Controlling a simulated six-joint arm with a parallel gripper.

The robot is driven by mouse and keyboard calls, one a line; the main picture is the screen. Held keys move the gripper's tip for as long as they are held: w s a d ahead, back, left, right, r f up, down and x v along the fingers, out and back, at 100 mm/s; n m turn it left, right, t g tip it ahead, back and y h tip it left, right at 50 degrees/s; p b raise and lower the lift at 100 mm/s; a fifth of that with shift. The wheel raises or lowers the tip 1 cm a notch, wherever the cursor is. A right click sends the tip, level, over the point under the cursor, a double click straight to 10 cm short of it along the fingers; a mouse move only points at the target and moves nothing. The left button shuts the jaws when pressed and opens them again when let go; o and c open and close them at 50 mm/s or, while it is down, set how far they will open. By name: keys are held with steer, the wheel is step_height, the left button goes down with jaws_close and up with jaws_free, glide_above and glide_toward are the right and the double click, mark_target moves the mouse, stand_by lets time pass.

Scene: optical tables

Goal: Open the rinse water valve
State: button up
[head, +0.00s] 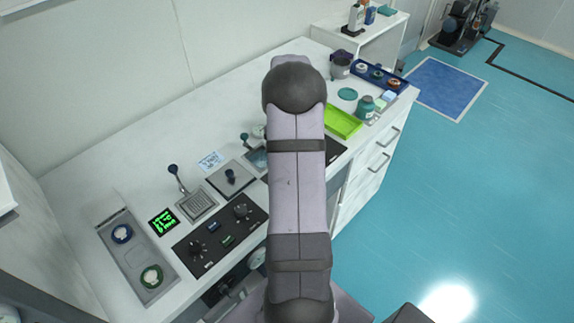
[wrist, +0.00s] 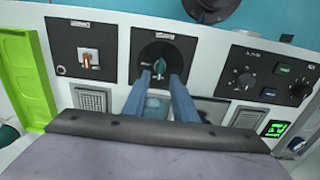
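My gripper (wrist: 160,76) shows in the wrist view as two blue fingers, spread apart and pointing at a control panel. A round black rotary knob with a teal handle (wrist: 159,67) sits on the black middle panel (wrist: 140,38), between the fingertips. I cannot tell whether the fingers touch it. The small label above the knob is unreadable, so I cannot confirm that it is the rinse water valve. In the head view my arm hides the gripper and this knob.
A panel with two black knobs (head: 224,236) is on the counter; it also shows in the wrist view (wrist: 265,76). A left wrist-view panel has an orange-marked switch (wrist: 87,60). A green tray (head: 342,122), a dark-knobbed lever (head: 174,171) and a lit green display (head: 163,221) are nearby.

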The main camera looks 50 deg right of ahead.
steer(key=shift+f+p, duration=0.85)
steer(key=shift+f, duration=1.85)
steer(key=shift+c, duration=0.5)
jaws_close()
